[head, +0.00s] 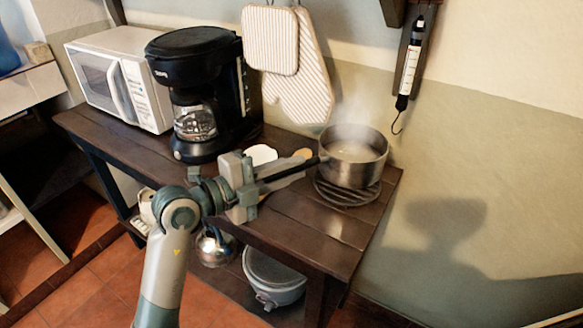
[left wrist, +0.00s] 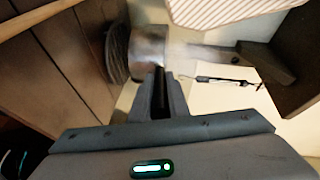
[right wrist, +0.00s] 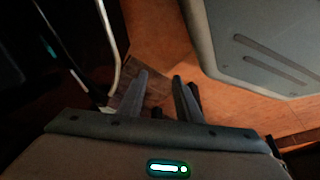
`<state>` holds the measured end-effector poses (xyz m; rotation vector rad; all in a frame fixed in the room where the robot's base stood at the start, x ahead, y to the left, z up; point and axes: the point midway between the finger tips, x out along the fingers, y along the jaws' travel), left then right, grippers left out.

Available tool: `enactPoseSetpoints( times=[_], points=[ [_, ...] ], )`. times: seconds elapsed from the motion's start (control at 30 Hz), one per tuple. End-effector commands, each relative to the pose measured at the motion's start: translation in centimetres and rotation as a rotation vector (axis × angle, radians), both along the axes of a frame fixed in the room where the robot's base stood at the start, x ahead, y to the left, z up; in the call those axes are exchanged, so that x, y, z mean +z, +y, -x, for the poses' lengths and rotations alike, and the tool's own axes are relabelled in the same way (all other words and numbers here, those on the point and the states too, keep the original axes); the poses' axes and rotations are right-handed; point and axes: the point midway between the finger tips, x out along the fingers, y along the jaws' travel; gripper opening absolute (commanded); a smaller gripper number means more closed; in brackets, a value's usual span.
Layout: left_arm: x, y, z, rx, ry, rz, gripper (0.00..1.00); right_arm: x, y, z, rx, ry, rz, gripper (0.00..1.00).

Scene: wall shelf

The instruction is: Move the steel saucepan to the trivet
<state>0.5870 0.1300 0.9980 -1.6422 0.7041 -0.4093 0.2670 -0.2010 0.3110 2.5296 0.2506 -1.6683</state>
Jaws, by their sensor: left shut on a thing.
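The steel saucepan (head: 353,158) is upright and steaming, directly over the round dark wire trivet (head: 345,194) at the right end of the wooden table. My left gripper (head: 300,170) is shut on the pan's dark handle, reaching in from the left. In the left wrist view the pan (left wrist: 149,43) lies straight ahead of the fingers, close by the trivet (left wrist: 117,52). I cannot tell whether its base touches the trivet. My right gripper (right wrist: 160,82) is open and empty, low over the tiled floor; it is not visible in the head view.
A black coffee maker (head: 198,90) and a white microwave (head: 118,75) stand to the left on the table (head: 300,228). A small white item (head: 261,154) lies behind the handle.

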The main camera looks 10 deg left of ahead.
Motion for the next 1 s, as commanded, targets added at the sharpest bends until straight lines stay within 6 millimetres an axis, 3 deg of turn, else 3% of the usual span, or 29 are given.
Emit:
enactPoseSetpoints(
  times=[0.4,0.83,0.87,0.9,1.0],
  points=[
    [-3.3,0.0,0.0,0.001,-0.008,0.004,0.00,0.1,-0.3,-0.2,-0.002,0.014,0.005,0.31],
    [-3.5,0.0,0.0,0.001,-0.008,0.005,0.00,-0.1,-0.9,0.2,0.000,0.022,0.013,0.31],
    [-4.0,0.0,0.0,0.000,0.002,0.000,0.22,-0.1,-0.9,0.1,0.000,0.021,0.013,0.31],
    [-4.0,0.0,0.0,0.000,0.002,0.000,0.32,-0.1,-0.9,0.1,0.000,0.020,0.013,0.31],
    [-4.0,0.0,0.0,0.000,0.002,0.000,0.34,-0.1,-0.8,0.1,-0.001,0.020,0.012,0.31]
  ],
)
